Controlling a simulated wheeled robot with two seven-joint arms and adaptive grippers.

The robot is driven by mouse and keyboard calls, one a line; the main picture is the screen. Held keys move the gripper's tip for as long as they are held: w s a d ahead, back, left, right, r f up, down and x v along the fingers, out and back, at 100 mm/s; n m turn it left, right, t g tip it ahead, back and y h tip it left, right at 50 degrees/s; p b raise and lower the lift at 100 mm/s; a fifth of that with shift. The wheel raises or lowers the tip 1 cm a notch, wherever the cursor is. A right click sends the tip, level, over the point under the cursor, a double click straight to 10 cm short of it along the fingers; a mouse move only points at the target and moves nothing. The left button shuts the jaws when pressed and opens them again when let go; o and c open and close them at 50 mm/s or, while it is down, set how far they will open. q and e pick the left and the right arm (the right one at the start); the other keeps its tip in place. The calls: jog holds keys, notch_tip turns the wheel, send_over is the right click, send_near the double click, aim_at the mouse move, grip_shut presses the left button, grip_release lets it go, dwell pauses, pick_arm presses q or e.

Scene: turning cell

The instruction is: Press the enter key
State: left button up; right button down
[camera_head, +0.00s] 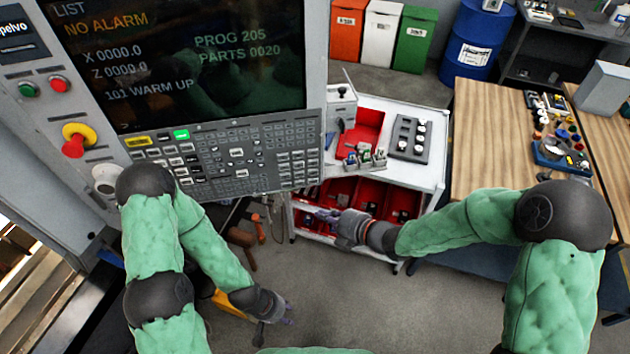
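The machine's control panel fills the upper left, with a lit screen (190,55) above a grey keypad (225,160). The keypad has many small dark keys, a yellow key (137,141), a green key (181,134) and a few white ones. The legends are too small to read, so I cannot tell which is the enter key. My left gripper (277,326) hangs low over the floor, below and apart from the keypad. My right gripper (322,214) is in front of the cart, right of and below the keypad. Both look empty; their finger openings are too small to judge.
A red emergency stop (73,147) sits left of the keypad. A white cart (433,171) with red bins stands right of the panel. A wooden workbench (480,130) is farther right. Tools hang below the panel. Grey floor (340,310) is free between my arms.

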jog(key=p, duration=0.2)
send_near(306, 184)
jog(key=a+f, duration=0.2)
jog(key=a, duration=0.1)
jog(key=shift+w+a+f+b, duration=0.15)
jog(key=shift+w+b, duration=0.05)
jog(key=shift+w, duration=0.2)
jog(key=shift+w+a+f+b, duration=0.1)
jog(key=shift+w+f+b, duration=0.05)
jog(key=shift+w, duration=0.3)
jog(key=shift+w, duration=0.2)
dwell(0.6)
jog(key=shift+w+a, duration=0.1)
jog(key=shift+w, duration=0.1)
jog(key=shift+w+b, duration=0.35)
dwell(0.7)
jog(key=shift+s, duration=0.15)
jog(key=shift+s+b, duration=0.4)
jog(key=shift+s, duration=0.2)
